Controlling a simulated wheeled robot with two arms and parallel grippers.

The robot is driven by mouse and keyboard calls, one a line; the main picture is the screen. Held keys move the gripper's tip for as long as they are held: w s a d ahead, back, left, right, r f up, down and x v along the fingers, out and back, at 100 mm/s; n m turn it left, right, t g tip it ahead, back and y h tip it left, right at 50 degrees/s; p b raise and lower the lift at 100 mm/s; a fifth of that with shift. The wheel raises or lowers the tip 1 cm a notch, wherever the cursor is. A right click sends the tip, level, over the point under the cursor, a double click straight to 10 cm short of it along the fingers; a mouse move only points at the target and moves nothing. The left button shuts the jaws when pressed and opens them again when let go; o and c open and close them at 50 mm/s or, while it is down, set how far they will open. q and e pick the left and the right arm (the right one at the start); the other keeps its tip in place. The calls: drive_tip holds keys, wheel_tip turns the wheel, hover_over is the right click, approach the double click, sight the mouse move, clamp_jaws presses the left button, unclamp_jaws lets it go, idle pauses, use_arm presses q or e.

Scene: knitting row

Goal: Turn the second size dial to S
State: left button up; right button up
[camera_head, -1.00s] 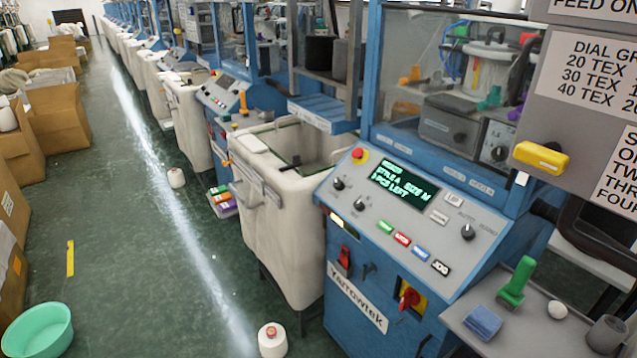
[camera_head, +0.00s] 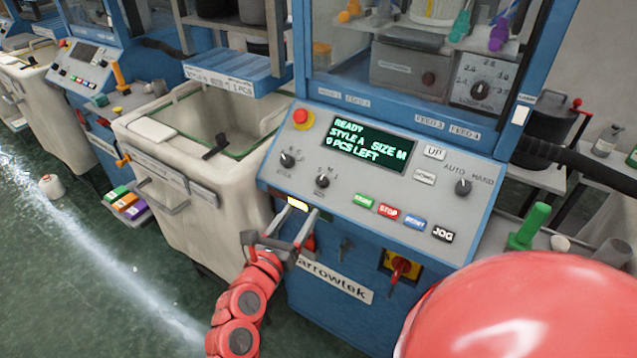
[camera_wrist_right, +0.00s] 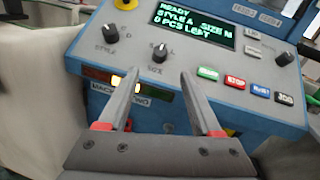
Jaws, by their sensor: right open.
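The second size dial (camera_head: 322,181) is a small black knob on the grey sloped panel, right of another black dial (camera_head: 287,159). The display (camera_head: 366,146) reads READY, STYLE A, SIZE M and a pieces-left line. My right gripper (camera_head: 302,210) is open and empty, in front of and below the size dial near the panel's lower edge. In the right wrist view its fingertips (camera_wrist_right: 162,71) point at the size dial (camera_wrist_right: 160,53), which shows between and beyond them, apart from both. The dial's pointer is too small to read. My left gripper is not in view.
A red emergency button (camera_head: 300,118) sits at the panel's upper left. Several coloured buttons (camera_head: 388,211) and the AUTO/HAND knob (camera_head: 463,187) are to the right. A red-yellow switch (camera_head: 399,268) is on the front below. A white bin (camera_head: 185,150) stands close on the left.

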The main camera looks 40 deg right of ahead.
sight(320, 183)
drive_tip(key=p+x, duration=0.1)
drive_tip(key=x, duration=0.9)
drive_tip(key=shift+s+r+p, duration=0.1)
drive_tip(key=shift+r+p, duration=0.05)
drive_tip(key=shift+p, duration=0.25)
drive_tip(key=shift+w+d, duration=0.35)
drive_tip(key=shift+d, duration=0.1)
clamp_jaws()
